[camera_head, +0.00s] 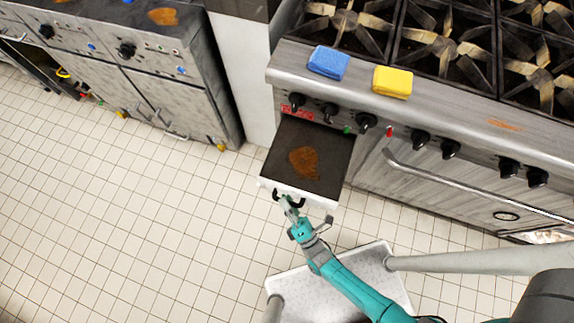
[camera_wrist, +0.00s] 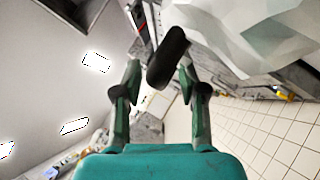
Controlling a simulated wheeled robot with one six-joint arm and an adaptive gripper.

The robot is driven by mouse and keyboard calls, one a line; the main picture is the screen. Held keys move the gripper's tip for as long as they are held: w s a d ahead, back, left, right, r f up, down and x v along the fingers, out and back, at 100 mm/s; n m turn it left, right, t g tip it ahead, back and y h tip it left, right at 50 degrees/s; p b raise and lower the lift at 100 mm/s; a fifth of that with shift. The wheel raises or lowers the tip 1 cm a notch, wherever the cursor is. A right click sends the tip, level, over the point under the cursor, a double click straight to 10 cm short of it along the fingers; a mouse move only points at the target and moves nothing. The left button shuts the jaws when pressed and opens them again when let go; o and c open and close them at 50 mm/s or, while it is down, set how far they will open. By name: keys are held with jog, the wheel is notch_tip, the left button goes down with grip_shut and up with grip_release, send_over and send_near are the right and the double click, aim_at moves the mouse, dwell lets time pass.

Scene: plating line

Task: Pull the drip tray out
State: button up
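The drip tray (camera_head: 325,150) is a dark flat tray with an orange-brown stain and a pale front. It stands well out from under the stove's knob panel, over the floor. My gripper (camera_head: 284,199) is at the black handle (camera_head: 301,199) on the tray's front. In the wrist view, a black handle piece (camera_wrist: 168,57) lies at a slant between the two fingertips of my gripper (camera_wrist: 160,70). The fingers are partly apart, and whether they press on the handle cannot be told.
A blue sponge (camera_head: 328,62) and a yellow sponge (camera_head: 392,82) lie on the stove's front ledge, above the knobs. An oven door with a long bar handle (camera_head: 440,182) is right of the tray. Another counter (camera_head: 170,90) stands at upper left. The tiled floor (camera_head: 130,210) left of the tray is clear.

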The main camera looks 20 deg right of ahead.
jog(key=shift+s, duration=0.1)
jog(key=v, duration=0.7)
jog(key=shift+s+d+f, duration=0.1)
jog(key=shift+s+f, duration=0.05)
dwell(0.7)
jog(key=s+d+r+m+g+h, duration=0.2)
jog(key=s+d+r+m, duration=0.1)
jog(key=r+m, duration=0.5)
jog(key=s+d+r+m+g+h, duration=0.2)
jog(key=s+r+m, duration=0.3)
jog(key=r+m, duration=0.4)
jog(key=s+d+r+m+g+h, duration=0.1)
jog(key=s+d+r+m, duration=0.3)
jog(key=r+m, duration=0.4)
notch_tip(320, 180, up, 4)
jog(key=shift+d+f+m+g+h, duration=0.1)
jog(key=shift+d+m+g+h, duration=0.3)
jog(key=shift+g, duration=0.5)
